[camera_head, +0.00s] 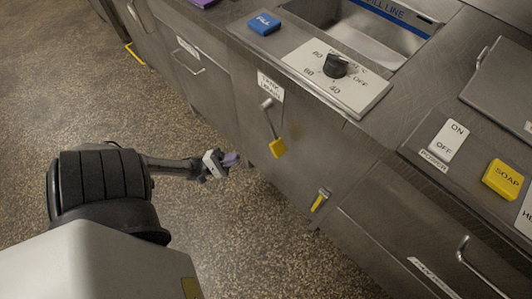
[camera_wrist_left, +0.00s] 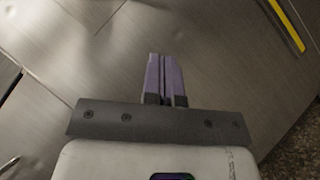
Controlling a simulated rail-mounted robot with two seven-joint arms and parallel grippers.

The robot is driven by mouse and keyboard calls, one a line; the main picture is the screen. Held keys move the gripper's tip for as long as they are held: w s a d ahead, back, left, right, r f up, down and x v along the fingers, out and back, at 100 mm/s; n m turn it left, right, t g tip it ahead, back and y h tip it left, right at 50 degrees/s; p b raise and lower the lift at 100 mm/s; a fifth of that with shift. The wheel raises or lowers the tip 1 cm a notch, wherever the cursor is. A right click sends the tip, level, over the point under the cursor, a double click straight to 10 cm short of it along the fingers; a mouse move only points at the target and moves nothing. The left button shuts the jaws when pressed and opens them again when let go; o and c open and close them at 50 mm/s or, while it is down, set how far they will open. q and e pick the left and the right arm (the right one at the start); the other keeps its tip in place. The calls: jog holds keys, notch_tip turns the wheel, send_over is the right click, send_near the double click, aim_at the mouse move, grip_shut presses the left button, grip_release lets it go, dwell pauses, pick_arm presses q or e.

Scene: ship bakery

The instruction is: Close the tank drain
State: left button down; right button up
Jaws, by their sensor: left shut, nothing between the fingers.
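The tank drain lever is on the front panel of the steel counter, below its "TANK DRAIN" label (camera_head: 270,87). Its metal rod runs down and slightly right from the pivot, ending in a yellow grip (camera_head: 278,147). My left gripper (camera_head: 231,160) is left of the yellow grip, apart from it, in front of the panel. Its purple fingers are together and empty. In the left wrist view the shut fingers (camera_wrist_left: 165,75) point at bare steel panel. My right gripper is out of view.
A second, smaller yellow-handled fitting (camera_head: 320,200) sits lower right on the panel. A drawer handle (camera_head: 480,268) sticks out lower right. The speckled floor at left is mostly clear.

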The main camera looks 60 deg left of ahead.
pick_arm(q)
jog(key=s+d+r+b+x, duration=0.1)
jog(key=d+b+x, duration=0.1)
jog(key=x, duration=1)
jog(key=shift+w+d+r+b, duration=0.15)
jog(key=shift+d+r+b, duration=0.1)
jog(key=shift+b, duration=0.6)
